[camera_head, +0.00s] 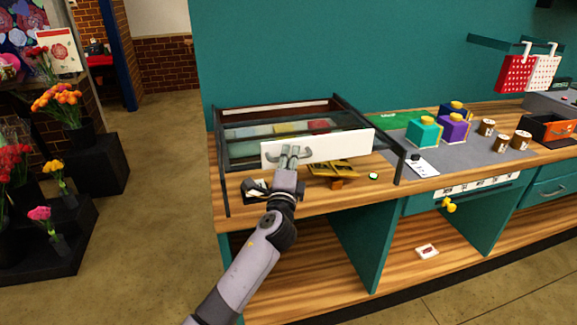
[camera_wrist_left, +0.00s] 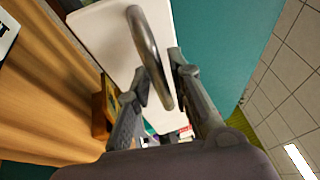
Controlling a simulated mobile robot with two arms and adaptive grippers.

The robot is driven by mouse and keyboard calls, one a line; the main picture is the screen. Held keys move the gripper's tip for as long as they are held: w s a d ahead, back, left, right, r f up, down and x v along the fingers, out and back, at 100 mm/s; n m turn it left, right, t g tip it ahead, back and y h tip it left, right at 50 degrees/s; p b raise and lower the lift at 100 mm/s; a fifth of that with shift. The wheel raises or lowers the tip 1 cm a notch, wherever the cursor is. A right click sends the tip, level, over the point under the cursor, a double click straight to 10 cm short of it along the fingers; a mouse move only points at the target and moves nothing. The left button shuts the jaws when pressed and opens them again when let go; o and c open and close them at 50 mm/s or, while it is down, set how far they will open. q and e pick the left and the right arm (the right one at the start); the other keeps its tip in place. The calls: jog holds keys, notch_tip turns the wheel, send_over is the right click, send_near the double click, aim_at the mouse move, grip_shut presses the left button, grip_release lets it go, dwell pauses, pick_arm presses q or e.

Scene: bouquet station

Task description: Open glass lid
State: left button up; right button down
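The glass lid (camera_head: 260,130) covers a dark-framed case at the left end of the counter. Its white front panel (camera_head: 345,145) carries a curved metal handle (camera_head: 304,146); the panel (camera_wrist_left: 98,28) and handle (camera_wrist_left: 146,45) also show in the left wrist view. My left gripper (camera_head: 289,152) reaches up to the panel from the front. Coloured items show dimly behind the glass. My right gripper is not in view.
Small items, including a yellow box (camera_head: 333,168), lie beneath the panel on the wooden counter (camera_head: 300,207). Dark frame posts (camera_head: 222,175) stand at the case's sides. Teal and purple boxes (camera_head: 453,129) and several small cups (camera_head: 486,127) stand to the right.

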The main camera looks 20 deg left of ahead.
pick_arm(q)
jog(key=v, duration=1.1)
jog(key=shift+s, duration=0.4)
jog(key=shift+d, duration=0.1)
notch_tip(320, 180, down, 24)
jog(key=s+n+g+h, duration=0.1)
jog(key=n+g+h, duration=0.1)
jog(key=g, duration=0.3)
jog(key=s+f+n+g, duration=0.15)
jog(key=s+f, duration=0.25)
jog(key=f, duration=0.5)
jog(key=s+f+n+g, duration=0.1)
jog(key=s+f+g, duration=0.25)
jog(key=f, duration=0.55)
jog(key=s+a+f+n+g+h, duration=0.2)
jog(key=s+f+n+g, duration=0.25)
jog(key=s+f, duration=1.4)
jog(key=s+f+n+g, duration=0.2)
jog(key=s+f, duration=0.1)
jog(key=s, duration=0.9)
jog(key=s+a+f+n+g, duration=0.1)
jog(key=s+f+n+g, duration=0.1)
jog(key=s, duration=1.1)
jog(key=shift+a+f+n, duration=0.3)
jog(key=shift+f+n, duration=0.3)
jog(key=shift+f, duration=0.15)
